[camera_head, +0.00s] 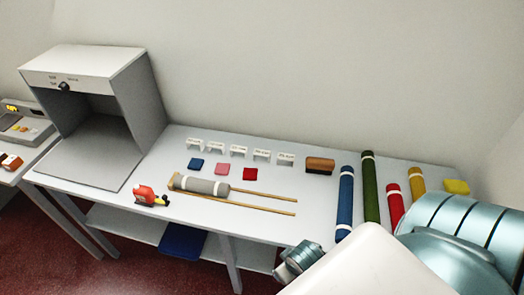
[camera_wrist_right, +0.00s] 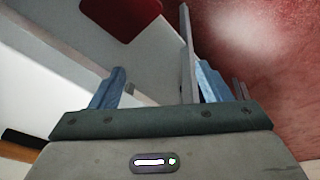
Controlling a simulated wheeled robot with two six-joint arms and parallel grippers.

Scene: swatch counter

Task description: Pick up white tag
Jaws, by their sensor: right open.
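Several small white tags (camera_head: 239,151) stand in a row on the grey counter (camera_head: 310,180), toward its back edge in the head view. They have dark print too small to read. My right gripper (camera_wrist_right: 160,80) is open, with its two blue fingers apart and nothing seen between them in the right wrist view. In the head view my right arm comes in from the lower right, in front of the counter's near edge and well short of the tags. No white tag is clearly seen in the right wrist view. My left gripper is not in view.
Blue, pink and red swatches (camera_head: 250,174) lie before the tags, with a grey roll (camera_head: 200,186) on wooden sticks and a red tape dispenser (camera_head: 151,196). A brown block (camera_head: 320,165) and coloured rolls (camera_head: 370,185) lie right. A grey booth (camera_head: 100,110) stands left.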

